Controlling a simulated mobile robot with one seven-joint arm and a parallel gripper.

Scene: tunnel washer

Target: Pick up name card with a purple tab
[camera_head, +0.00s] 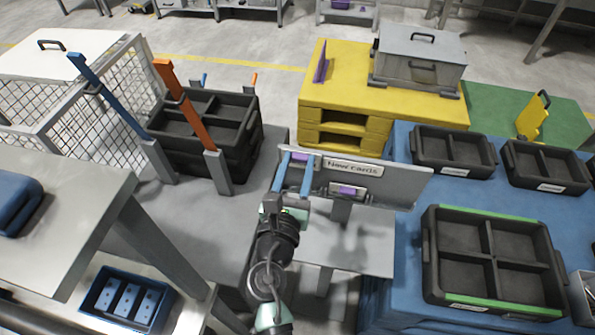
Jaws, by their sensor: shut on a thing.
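My gripper (296,165) has two blue fingers and is at the left end of a grey rack panel (405,185) labelled "New cards" (353,167). It is shut on a small name card with a purple tab (300,155), which shows between the fingertips. Part of this card is hidden by the fingers. A second purple-tabbed card (347,191) sits on the panel below the label, to the right of my gripper. I cannot tell whether the held card still touches the panel.
A yellow platform (325,95) stands behind the rack, with an upright purple piece (320,62) and a grey box (420,60). Black bins (205,130) with blue and orange posts stand at left. A blue table (400,235) with black divided trays is at right.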

